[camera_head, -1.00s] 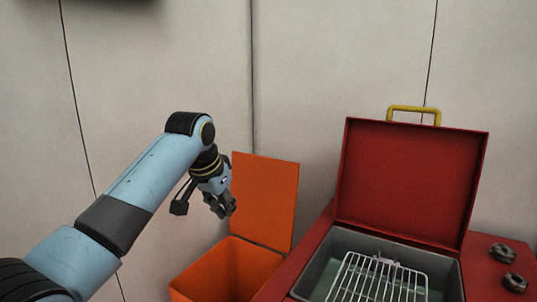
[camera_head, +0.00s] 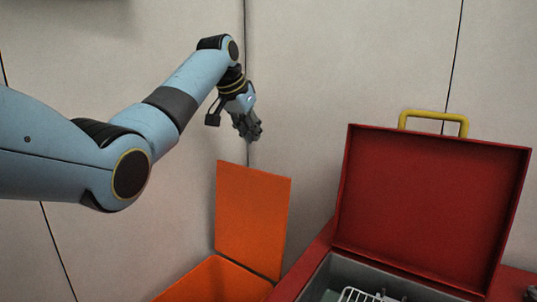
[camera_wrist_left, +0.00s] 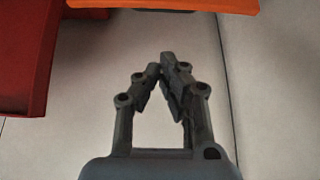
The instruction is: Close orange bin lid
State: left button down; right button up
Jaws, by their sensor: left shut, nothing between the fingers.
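The orange bin (camera_head: 215,282) stands at the bottom of the head view, its front cut off by the frame edge. Its orange lid (camera_head: 253,215) stands up, hinged open at the back. In the left wrist view, an orange edge (camera_wrist_left: 190,5) shows along the top. My left gripper (camera_head: 251,131) is above the lid's top edge, apart from it, near the wall. Its fingertips meet in the left wrist view (camera_wrist_left: 165,72), and nothing is between them. My right gripper is not in view.
A red box with its lid (camera_head: 430,205) raised and a yellow handle (camera_head: 434,120) stands right of the bin. A white wire rack (camera_head: 362,296) lies in its grey basin (camera_head: 335,270). The pale wall (camera_head: 310,80) is close behind.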

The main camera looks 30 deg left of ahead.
pick_arm(q)
notch_tip(320, 180, down, 8)
jog(key=w+p, duration=0.1)
jog(key=p, duration=0.1)
jog(key=shift+w+p, duration=0.25)
jog(key=shift+p, duration=0.05)
dwell(0.6)
jog(key=shift+d+r, duration=0.1)
